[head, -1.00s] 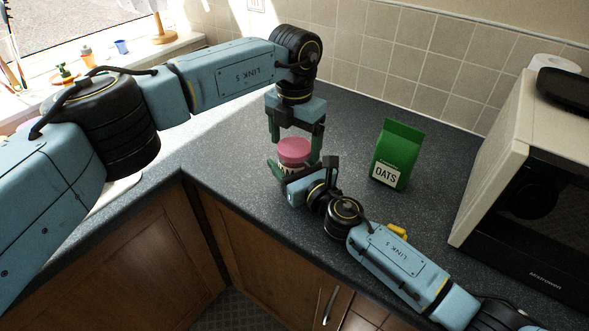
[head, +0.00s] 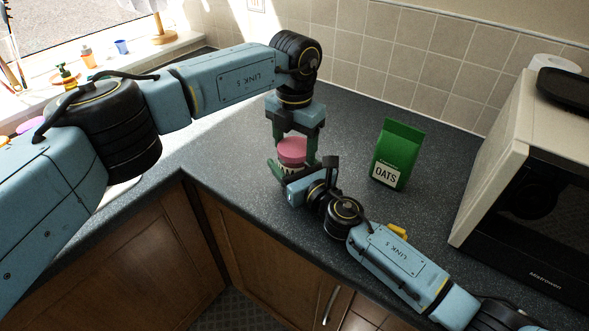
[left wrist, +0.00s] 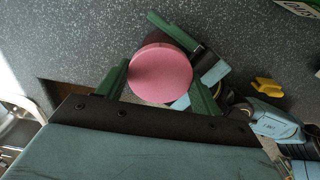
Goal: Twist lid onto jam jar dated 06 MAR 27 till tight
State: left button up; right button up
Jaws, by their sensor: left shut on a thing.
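A pink round lid (head: 292,150) sits at the top of the jam jar (head: 287,169), which has a pale label with dark print; the date is not readable. The left wrist view shows the lid (left wrist: 161,74) from above, hiding most of the jar. My left gripper (head: 293,148) points down from above and is shut on the lid, one green finger on each side. My right gripper (head: 290,172) reaches in low from the front right, with one green finger beside the jar. Its other finger is hidden, so its grip on the jar is unclear.
A green oats packet (head: 398,154) stands on the dark speckled worktop (head: 230,150) to the right of the jar. A microwave (head: 530,190) is at the far right. A tiled wall (head: 400,55) runs behind. Worktop left of the jar is clear.

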pick_arm(q)
jog(key=o, duration=1.2)
jog(key=shift+c, duration=0.2)
jog(key=shift+r, duration=0.15)
notch_tip(320, 180, up, 12)
pick_arm(e)
jog(key=o, duration=2)
jog(key=shift+c, duration=0.2)
pick_arm(q)
jog(key=shift+r+p, duration=0.5)
jog(key=shift+p, duration=0.1)
pick_arm(e)
jog(key=v, duration=1.3)
jog(key=shift+s, duration=0.2)
